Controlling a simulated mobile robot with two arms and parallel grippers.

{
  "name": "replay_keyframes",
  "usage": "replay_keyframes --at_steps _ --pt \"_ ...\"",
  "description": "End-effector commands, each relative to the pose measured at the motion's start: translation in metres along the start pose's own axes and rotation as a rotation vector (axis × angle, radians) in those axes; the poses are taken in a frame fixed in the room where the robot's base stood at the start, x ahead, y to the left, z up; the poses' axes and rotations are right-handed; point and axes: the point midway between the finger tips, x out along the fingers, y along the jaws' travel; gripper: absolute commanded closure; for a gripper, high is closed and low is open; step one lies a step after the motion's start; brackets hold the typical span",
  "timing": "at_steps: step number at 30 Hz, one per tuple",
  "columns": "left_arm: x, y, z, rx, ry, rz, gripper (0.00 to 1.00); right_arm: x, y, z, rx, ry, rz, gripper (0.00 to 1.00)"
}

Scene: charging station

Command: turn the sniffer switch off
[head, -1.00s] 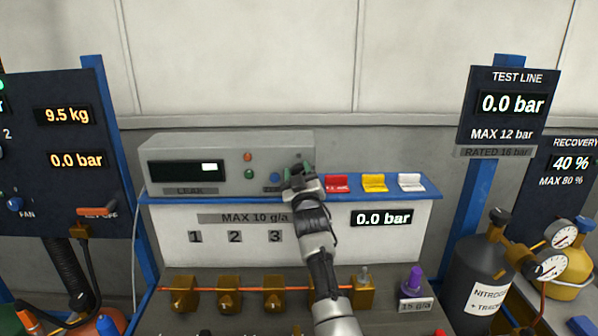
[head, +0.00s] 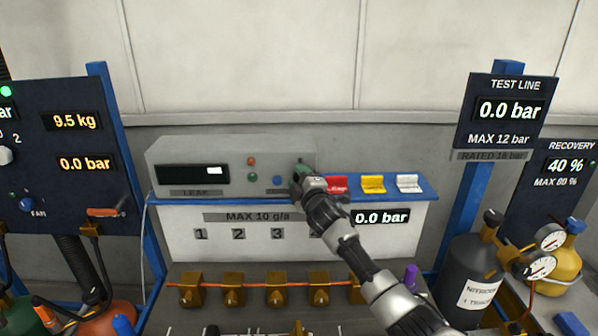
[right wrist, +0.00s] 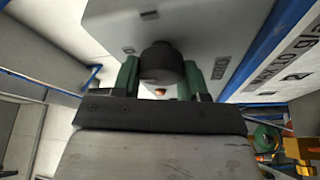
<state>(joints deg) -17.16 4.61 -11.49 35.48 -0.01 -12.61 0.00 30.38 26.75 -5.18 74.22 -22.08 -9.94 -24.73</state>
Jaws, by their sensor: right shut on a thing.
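The sniffer unit is a grey box (head: 240,150) with a dark display marked LEAK, on the blue-edged shelf at the back wall. My right gripper (head: 303,174) is at the right end of its front face. In the right wrist view, a round black knob (right wrist: 162,62) sits between the two green fingers of my right gripper (right wrist: 161,78), which is shut on it. The gripper mostly hides the knob in the head view. My left gripper is not in view.
Red (head: 336,184), yellow (head: 373,184) and white (head: 409,183) blocks stand just right of my gripper. A blue button (head: 277,181) is close on its left. Below are brass valves (head: 277,291) along an orange pipe.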

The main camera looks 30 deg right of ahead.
Motion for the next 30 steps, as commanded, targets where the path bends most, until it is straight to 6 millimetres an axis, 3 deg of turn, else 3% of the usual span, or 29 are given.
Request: replay_keyframes --at_steps 7,23,24,28,30 --pt "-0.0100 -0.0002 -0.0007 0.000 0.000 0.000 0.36 0.0005 0.0022 0.0015 -0.072 -0.004 -0.028 0.80" --pt "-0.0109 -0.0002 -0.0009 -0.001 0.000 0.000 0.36 0.0005 0.0017 0.0015 -0.091 -0.003 -0.033 0.80" --pt "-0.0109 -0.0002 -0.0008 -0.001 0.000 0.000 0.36 0.0006 0.0018 0.0015 -0.091 -0.003 -0.033 0.51" --pt "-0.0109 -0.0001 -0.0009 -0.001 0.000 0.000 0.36 0.0005 0.0014 0.0010 -0.090 -0.002 -0.034 0.32" --pt "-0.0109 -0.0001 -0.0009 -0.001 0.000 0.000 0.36 0.0004 0.0010 0.0008 -0.089 -0.002 -0.034 0.32"
